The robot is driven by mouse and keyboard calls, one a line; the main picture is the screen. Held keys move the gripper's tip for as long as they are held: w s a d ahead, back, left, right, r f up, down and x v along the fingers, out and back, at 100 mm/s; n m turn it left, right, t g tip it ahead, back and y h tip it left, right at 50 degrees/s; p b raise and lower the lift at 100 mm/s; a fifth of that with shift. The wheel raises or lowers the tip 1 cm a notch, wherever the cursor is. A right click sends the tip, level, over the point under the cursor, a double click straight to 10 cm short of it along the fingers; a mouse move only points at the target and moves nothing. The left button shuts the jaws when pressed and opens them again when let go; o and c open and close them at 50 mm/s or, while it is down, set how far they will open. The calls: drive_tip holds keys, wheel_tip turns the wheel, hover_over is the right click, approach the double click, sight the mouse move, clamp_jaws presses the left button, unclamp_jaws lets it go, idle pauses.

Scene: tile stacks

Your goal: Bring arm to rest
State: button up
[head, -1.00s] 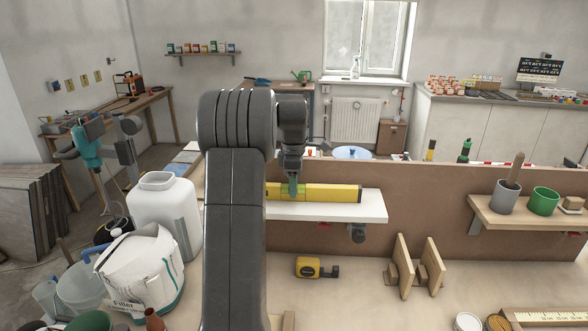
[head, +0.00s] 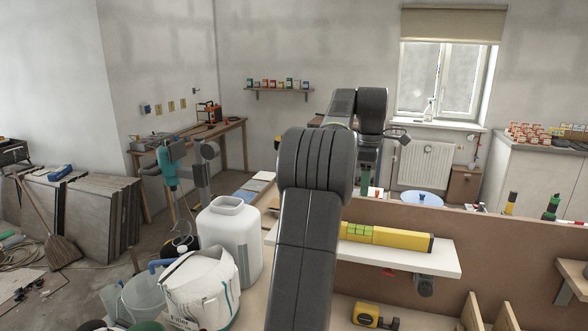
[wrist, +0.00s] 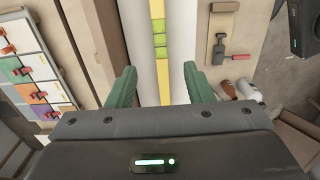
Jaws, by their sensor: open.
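My gripper (head: 364,186) hangs pointing down above and behind the white shelf (head: 449,260) in the head view. In the wrist view its two green fingers (wrist: 158,86) are spread apart with nothing between them gripped. A yellow spirit level (head: 400,238) with green vials lies along the white shelf. It also shows beyond the fingers in the wrist view (wrist: 159,12), apart from them. My arm hides the shelf's left part in the head view.
A brown panel (head: 520,258) carries the shelf. A yellow tape measure (head: 374,316) lies on the bench below. A white canister (head: 228,245) and a filler bag (head: 200,290) stand left of my arm.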

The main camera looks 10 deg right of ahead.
sight(361, 226)
wheel_tip(361, 226, down, 13)
drive_tip(key=shift+f+p, duration=0.1)
drive_tip(key=shift+p, duration=0.6)
idle(0.3)
